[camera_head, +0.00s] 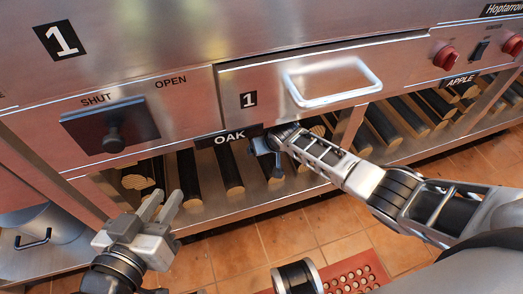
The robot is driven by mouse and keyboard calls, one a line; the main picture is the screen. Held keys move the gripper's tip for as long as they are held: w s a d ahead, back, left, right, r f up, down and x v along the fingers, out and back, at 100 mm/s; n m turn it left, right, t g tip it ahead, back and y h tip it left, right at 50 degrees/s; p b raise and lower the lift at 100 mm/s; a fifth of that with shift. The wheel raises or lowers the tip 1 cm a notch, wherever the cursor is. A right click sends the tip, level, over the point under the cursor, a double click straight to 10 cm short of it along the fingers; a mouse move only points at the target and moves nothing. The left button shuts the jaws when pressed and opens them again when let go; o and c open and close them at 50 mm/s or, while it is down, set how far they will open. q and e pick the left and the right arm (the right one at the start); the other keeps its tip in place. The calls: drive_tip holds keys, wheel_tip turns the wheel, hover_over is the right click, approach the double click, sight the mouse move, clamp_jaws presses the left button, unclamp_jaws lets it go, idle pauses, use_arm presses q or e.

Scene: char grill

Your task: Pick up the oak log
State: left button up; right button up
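Several oak logs (228,172) with dark bark and pale cut ends lie on the lower shelf below the OAK label (228,137). Another oak log (188,178) lies to its left. My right gripper (268,162) reaches in from the right, at the shelf opening just right of the label. Its fingers point down toward the logs there, and it partly hides them; I cannot tell whether it grips one. My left gripper (165,204) is open and empty in front of the shelf's left part, its two fingers apart and pointing up toward the logs.
The steel grill front has a drawer handle (333,82) above the shelf and a SHUT/OPEN slider (112,132) at left. Apple logs (432,104) lie in the bay at right, past a divider. A red perforated mat (357,276) lies on the tiled floor.

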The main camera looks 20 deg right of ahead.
sight(268, 155)
drive_tip(key=shift+h, duration=0.3)
drive_tip(key=w+f+b, duration=0.1)
drive_tip(key=w+d+f+b, duration=0.1)
drive_tip(key=f+b, duration=0.2)
drive_tip(key=shift+w+d, duration=0.25)
drive_tip(key=shift+w, duration=0.15)
drive_tip(key=shift+b+x, duration=1.15)
drive_tip(key=shift+x, duration=0.05)
drive_tip(key=shift+w+f+b, duration=0.15)
drive_tip(key=shift+w+b, duration=0.05)
drive_tip(key=shift+b, duration=0.1)
drive_tip(key=b+x, duration=0.3)
drive_tip(key=shift+s+f, duration=0.1)
drive_tip(key=shift+s, duration=0.05)
drive_tip(key=b+x, duration=0.2)
drive_tip(key=b, duration=0.1)
drive_tip(key=c, duration=1.2)
use_arm(q)
wheel_tip(268, 155, up, 13)
drive_tip(key=d+m+t+h, duration=0.1)
drive_tip(key=m+t+h, duration=0.5)
drive_tip(key=m+h, duration=0.3)
drive_tip(key=shift+w+d+h, duration=0.15)
drive_tip(key=shift+w+h, duration=0.2)
drive_tip(key=shift+h, duration=0.15)
use_arm(e)
drive_tip(key=shift+r, duration=0.2)
drive_tip(key=shift+c, duration=1.1)
